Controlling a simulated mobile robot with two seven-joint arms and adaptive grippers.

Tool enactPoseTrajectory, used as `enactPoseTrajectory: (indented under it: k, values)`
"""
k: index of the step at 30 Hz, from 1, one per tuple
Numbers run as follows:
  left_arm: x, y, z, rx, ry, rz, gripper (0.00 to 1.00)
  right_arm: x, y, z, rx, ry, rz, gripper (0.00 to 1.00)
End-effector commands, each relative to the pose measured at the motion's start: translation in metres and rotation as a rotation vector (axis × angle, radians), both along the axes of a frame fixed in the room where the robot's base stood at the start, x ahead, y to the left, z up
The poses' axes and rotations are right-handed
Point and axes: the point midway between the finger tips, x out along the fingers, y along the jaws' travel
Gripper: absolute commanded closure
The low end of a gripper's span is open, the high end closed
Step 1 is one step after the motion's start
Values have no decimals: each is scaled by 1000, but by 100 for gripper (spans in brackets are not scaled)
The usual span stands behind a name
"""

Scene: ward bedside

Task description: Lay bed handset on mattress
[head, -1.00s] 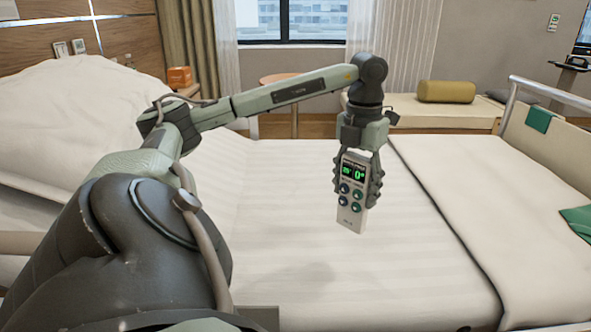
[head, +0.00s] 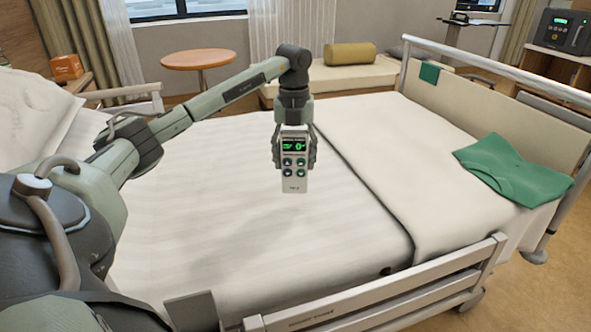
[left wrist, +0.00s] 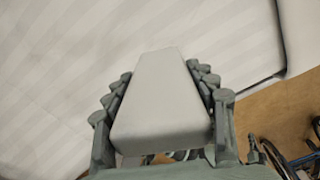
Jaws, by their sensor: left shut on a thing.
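The bed handset (head: 294,178) is a pale remote with a lit green display and several dark round buttons. My left gripper (head: 294,150) is shut on it, one finger on each side, and holds it upright with its lower end down. In the left wrist view the back of the handset (left wrist: 162,100) fills the space between the fingers of my left gripper (left wrist: 160,95). The mattress (head: 215,235) has a white striped sheet and lies behind and below the handset in the head view. I cannot tell how large the gap is. My right gripper is not in view.
A side rail (head: 390,290) runs along the near edge of the bed. A folded blanket (head: 400,150) covers the foot half, with a green cloth (head: 510,170) near the footboard (head: 500,105).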

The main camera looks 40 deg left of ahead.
Motion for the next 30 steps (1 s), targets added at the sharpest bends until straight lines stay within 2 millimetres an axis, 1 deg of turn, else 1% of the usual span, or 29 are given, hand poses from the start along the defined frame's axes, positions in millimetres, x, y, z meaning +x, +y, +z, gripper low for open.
enactPoseTrajectory:
  k: [1,5,12,13,23,24,28,30]
  values:
    - [4,-1,-2,-1,-1,0,78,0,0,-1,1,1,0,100]
    - [7,-1,-8,2,1,-2,78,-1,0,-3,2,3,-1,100]
    - [6,-1,-41,1,3,-1,78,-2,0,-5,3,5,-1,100]
    - [6,-1,-43,1,2,-1,78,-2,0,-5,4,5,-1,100]
    - [6,0,-47,1,0,-1,78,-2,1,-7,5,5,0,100]
    - [6,0,-46,1,0,-1,39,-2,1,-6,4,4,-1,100]
    - [6,0,-46,1,0,-1,23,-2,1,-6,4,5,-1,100]
    - [6,0,-46,1,1,-1,21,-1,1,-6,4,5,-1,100]
